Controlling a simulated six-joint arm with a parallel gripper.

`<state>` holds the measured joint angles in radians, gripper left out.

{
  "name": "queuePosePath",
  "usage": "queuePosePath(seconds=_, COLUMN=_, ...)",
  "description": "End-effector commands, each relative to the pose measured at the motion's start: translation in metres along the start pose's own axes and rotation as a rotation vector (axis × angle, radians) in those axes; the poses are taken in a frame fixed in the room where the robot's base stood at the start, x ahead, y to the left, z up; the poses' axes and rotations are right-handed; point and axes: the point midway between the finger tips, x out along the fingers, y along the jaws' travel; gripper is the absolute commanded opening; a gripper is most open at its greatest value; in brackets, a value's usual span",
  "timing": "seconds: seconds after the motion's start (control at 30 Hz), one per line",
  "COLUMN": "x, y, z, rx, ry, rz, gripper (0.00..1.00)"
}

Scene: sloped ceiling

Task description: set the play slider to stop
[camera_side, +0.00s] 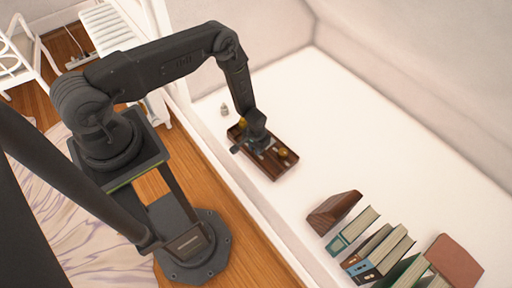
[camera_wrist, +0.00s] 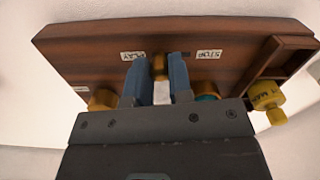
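The dark wooden panel (camera_side: 268,164) lies on the white surface in the side view, and fills the upper part of the wrist view (camera_wrist: 90,45). It has an upside-down PLAY label (camera_wrist: 133,55) on the left and a STOP label (camera_wrist: 208,54) on the right. The brass play slider knob (camera_wrist: 160,66) stands between them, nearer PLAY, with dark slot showing to its right. My gripper (camera_wrist: 160,72) has one finger on each side of the knob, seemingly touching it. In the side view my gripper (camera_side: 257,142) hides the knob.
Other brass knobs (camera_wrist: 103,98) sit on the panel, one partly behind my gripper. A small pale object (camera_side: 224,109) stands beyond the panel. Books (camera_side: 352,230) stand farther right; white surface between is clear.

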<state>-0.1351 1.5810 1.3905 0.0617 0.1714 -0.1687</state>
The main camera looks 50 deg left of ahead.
Motion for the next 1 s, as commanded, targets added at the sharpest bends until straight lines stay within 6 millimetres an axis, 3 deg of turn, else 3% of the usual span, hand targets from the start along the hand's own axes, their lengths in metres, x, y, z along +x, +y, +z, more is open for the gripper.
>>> queuePosePath(seconds=0.2, x=0.0, y=0.0, z=0.0, rx=0.0, ry=0.0, rz=0.0, gripper=0.0)
queuePosePath(seconds=0.47, x=0.0, y=0.0, z=0.0, rx=0.0, ry=0.0, rz=0.0, gripper=0.0)
queuePosePath(seconds=0.73, x=0.0, y=-0.028, z=-0.004, rx=-0.004, ry=-0.001, rz=0.0, gripper=0.0)
queuePosePath(seconds=0.97, x=0.0, y=-0.029, z=-0.005, rx=-0.001, ry=0.0, rz=0.0, gripper=0.0)
queuePosePath(seconds=1.0, x=0.0, y=-0.029, z=-0.005, rx=-0.002, ry=0.0, rz=0.0, gripper=0.21)
